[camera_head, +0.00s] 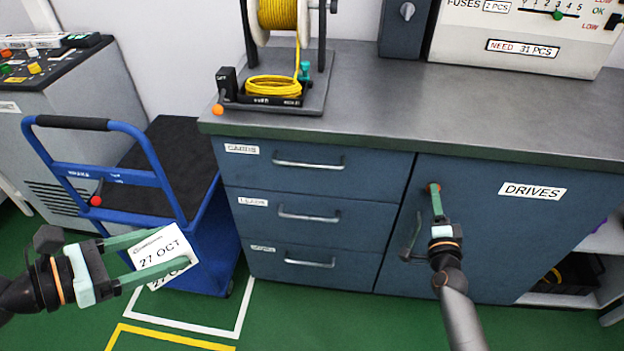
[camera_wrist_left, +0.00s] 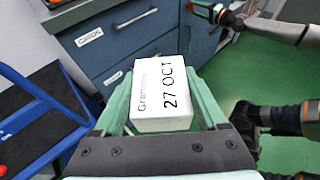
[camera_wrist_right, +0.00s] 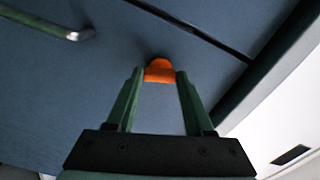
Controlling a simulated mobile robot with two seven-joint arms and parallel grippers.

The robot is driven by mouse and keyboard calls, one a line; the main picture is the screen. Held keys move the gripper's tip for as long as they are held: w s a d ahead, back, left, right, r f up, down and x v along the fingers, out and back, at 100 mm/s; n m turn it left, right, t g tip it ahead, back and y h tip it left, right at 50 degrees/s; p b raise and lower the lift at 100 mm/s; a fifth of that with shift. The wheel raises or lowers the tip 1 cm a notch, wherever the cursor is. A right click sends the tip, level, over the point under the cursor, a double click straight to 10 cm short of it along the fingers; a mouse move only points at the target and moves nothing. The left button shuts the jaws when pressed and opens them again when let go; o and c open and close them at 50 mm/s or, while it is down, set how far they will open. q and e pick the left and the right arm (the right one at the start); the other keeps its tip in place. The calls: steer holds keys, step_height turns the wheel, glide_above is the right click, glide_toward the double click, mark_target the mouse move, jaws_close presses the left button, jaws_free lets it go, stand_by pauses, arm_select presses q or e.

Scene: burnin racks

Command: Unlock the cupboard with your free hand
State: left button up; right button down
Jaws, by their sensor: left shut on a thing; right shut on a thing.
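The cupboard (camera_head: 480,245) is a blue door labelled DRIVES (camera_head: 532,191) under the grey worktop, and it is closed. An orange knob (camera_wrist_right: 159,70) sits near its upper left edge. My right gripper (camera_head: 436,196) is shut on this knob; the right wrist view shows the fingertips on either side of it. A grey door handle (camera_head: 411,238) is just below and left of that gripper. My left gripper (camera_head: 155,255) is shut on a white box (camera_head: 165,247) printed 27 OCT, held in the air left of the drawers. The box also shows in the left wrist view (camera_wrist_left: 160,95).
Three blue drawers (camera_head: 310,193) with bar handles are left of the cupboard. A blue trolley (camera_head: 190,190) with a raised push handle stands further left. A yellow cable reel (camera_head: 278,14) stands on the worktop. Green floor with white and yellow lines is clear in front.

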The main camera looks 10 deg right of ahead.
arm_select(q)
steer(key=shift+f, duration=0.25)
arm_select(e)
steer(key=shift+m, duration=2)
steer(key=shift+c, duration=1.4)
jaws_free()
arm_select(q)
steer(key=shift+r, duration=0.5)
arm_select(e)
steer(key=v, duration=1.2)
